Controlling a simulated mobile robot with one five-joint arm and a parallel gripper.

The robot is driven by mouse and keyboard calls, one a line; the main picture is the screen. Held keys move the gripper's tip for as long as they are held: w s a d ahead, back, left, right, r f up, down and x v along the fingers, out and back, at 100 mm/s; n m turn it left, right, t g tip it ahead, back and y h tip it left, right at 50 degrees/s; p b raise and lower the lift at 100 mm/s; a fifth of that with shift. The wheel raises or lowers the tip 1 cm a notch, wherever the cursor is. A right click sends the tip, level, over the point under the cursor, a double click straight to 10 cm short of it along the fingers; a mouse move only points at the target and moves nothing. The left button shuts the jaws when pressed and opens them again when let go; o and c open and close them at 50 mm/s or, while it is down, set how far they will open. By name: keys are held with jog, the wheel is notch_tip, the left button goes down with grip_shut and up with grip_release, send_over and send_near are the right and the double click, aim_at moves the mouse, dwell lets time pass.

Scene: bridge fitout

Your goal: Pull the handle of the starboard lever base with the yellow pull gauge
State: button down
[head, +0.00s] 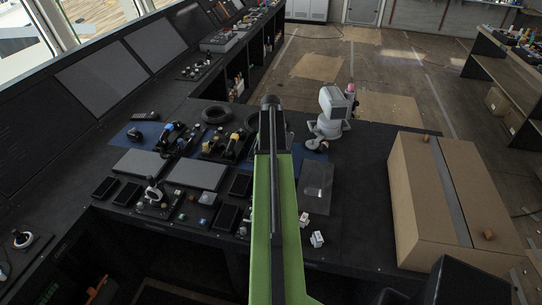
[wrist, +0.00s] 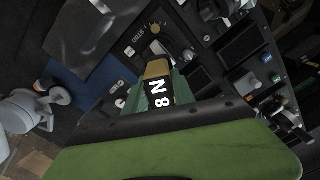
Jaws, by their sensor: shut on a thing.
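My gripper (wrist: 157,88) is shut on the yellow pull gauge (wrist: 157,68), seen in the wrist view. In the head view my green arm reaches over the console and hides the gripper and gauge.
Black rings (head: 216,114) and a white jointed device (head: 332,113) stand farther back. A large cardboard box (head: 445,190) fills the right side. White small blocks (head: 316,239) lie near the front; the desk between is mostly clear.

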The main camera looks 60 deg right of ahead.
jog(key=shift+r, duration=0.1)
jog(key=shift+r+p, duration=3.5)
jog(key=shift+p, duration=0.05)
jog(key=shift+f, duration=0.1)
